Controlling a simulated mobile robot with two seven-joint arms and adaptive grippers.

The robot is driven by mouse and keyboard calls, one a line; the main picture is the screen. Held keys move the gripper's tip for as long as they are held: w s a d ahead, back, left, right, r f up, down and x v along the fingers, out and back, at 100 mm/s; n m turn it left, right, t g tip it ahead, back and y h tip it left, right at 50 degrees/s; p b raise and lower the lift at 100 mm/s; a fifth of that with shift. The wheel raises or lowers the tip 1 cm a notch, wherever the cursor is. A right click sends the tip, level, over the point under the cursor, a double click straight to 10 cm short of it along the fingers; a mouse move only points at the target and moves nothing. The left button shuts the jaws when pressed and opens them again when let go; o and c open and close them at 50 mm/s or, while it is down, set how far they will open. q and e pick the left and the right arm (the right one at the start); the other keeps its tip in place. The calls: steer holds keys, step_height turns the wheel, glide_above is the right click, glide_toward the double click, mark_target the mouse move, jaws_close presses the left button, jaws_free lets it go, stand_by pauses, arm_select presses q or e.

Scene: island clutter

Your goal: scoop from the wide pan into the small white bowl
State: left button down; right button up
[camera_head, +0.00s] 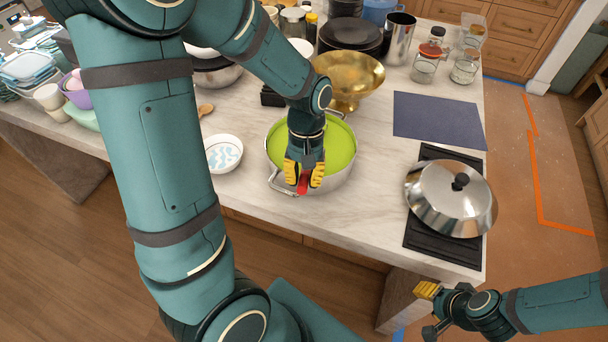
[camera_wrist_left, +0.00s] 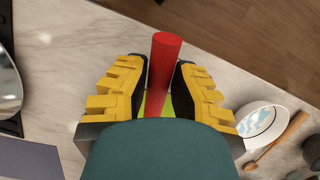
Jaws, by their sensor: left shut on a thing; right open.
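The wide pan (camera_head: 345,178) is a silvery metal pan with side handles, filled with bright green contents (camera_head: 342,150). My left gripper (camera_head: 304,176) is over the pan's near side, shut on a red handle (camera_head: 303,184). The red handle also stands between the yellow fingers in the left wrist view (camera_wrist_left: 163,70); its far end is hidden. The small white bowl (camera_head: 223,153), with a blue pattern inside, stands left of the pan; it also shows in the left wrist view (camera_wrist_left: 262,125). My right gripper (camera_head: 430,308) is open and empty beyond the counter's front right edge.
A brass bowl (camera_head: 347,80) stands just behind the pan. A domed metal lid (camera_head: 450,197) lies on a black mat at right. A dark blue mat (camera_head: 438,119) is behind it. A wooden spoon (camera_head: 205,110) lies behind the white bowl. Jars and dark plates fill the back.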

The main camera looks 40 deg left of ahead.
mark_target(302, 185)
arm_select(q)
steer(key=shift+r, duration=0.1)
steer(key=shift+s+d+r+p, duration=0.2)
steer(key=shift+s+r+p, duration=0.15)
steer(key=shift+r+p, duration=0.4)
steer(key=shift+s+d+r+p, duration=0.2)
steer(key=shift+s+r+p, duration=0.2)
steer(key=shift+r+p, duration=0.35)
steer(key=shift+s+d+r+p, duration=0.2)
steer(key=shift+s+r+p, duration=0.15)
steer(key=shift+r+p, duration=0.4)
steer(key=shift+b, duration=0.3)
step_height(302, 185, down, 4)
steer(key=t+b, duration=0.1)
steer(key=b, duration=0.1)
steer(key=y+b, duration=0.1)
steer(key=b, duration=0.1)
steer(key=shift+s+d+r+t, duration=0.1)
steer(key=shift+s+r+t, duration=0.05)
steer(key=shift+t, duration=0.25)
steer(key=shift+s+f+t+y+b, duration=0.15)
steer(key=shift+f+t+b, duration=0.3)
steer(key=shift+b, duration=0.65)
steer(key=shift+w+f+t+y+b, duration=0.15)
steer(key=shift+f+b, duration=0.5)
steer(key=shift+b, duration=0.4)
steer(key=shift+s, duration=0.1)
steer(key=shift+r, duration=0.1)
